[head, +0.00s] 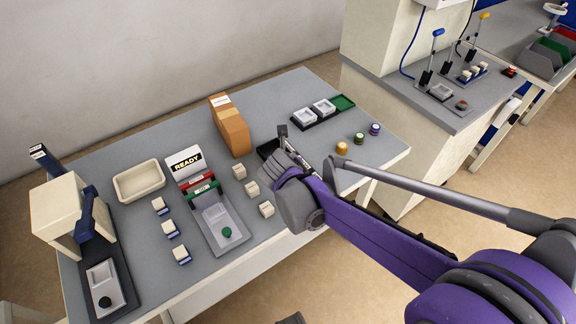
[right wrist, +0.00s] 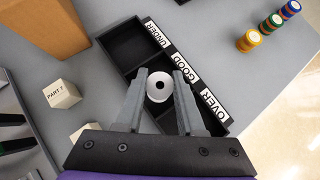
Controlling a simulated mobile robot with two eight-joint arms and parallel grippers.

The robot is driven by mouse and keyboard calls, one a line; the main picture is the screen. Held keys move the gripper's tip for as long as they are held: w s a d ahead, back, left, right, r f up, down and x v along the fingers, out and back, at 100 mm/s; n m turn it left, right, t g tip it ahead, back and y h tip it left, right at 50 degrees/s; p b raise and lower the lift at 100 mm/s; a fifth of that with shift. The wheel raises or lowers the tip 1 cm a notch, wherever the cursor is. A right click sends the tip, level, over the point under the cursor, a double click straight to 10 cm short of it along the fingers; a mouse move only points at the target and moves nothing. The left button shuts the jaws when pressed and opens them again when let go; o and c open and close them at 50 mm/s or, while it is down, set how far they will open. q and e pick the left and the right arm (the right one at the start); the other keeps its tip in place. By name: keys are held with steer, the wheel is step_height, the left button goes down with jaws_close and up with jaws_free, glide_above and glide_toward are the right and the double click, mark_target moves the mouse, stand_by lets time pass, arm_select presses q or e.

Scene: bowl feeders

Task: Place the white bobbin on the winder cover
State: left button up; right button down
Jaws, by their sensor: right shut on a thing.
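The white bobbin (right wrist: 159,86), a round white piece with a dark centre hole, sits between the fingertips of my right gripper (right wrist: 160,78) in the right wrist view. The gripper is shut on it, over a black sorting tray (right wrist: 122,45) labelled UNDER, GOOD and OVER. I cannot tell how high the bobbin is above the tray. In the head view my right gripper (head: 275,161) hides the bobbin and part of the tray. I cannot pick out a winder cover with certainty.
An orange-brown box (head: 231,130) stands behind and left of the tray. White part cubes (head: 252,189) lie to its left. Orange, green and blue spools (head: 359,138) stand at the right table edge.

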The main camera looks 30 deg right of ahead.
step_height(320, 180, up, 6)
steer(key=shift+f+p, duration=0.25)
steer(key=shift+p, duration=0.35)
steer(key=shift+w+a+r, duration=0.1)
steer(key=shift+a+r, duration=0.05)
steer(key=shift+r, duration=0.2)
steer(key=w+a+f+n+y, duration=0.1)
steer(key=w+a, duration=0.1)
steer(key=a, duration=0.1)
steer(key=w+a+f+n+t, duration=0.1)
steer(key=w+a, duration=0.1)
steer(key=a, duration=0.2)
steer(key=w+a+f+n+y, duration=0.1)
steer(key=w+a, duration=0.1)
steer(key=a, duration=0.1)
steer(key=shift+w+a+f+n+y, duration=0.2)
steer(key=shift+a+n+y, duration=0.1)
steer(key=shift+n, duration=0.1)
arm_select(q)
step_height(320, 180, up, 17)
steer(key=w+p, duration=0.2)
steer(key=p, duration=1.1)
steer(key=shift+f+t, duration=0.2)
steer(key=shift+t, duration=0.2)
arm_select(e)
step_height(320, 180, up, 13)
steer(key=shift+d, duration=0.2)
steer(key=shift+s, duration=0.1)
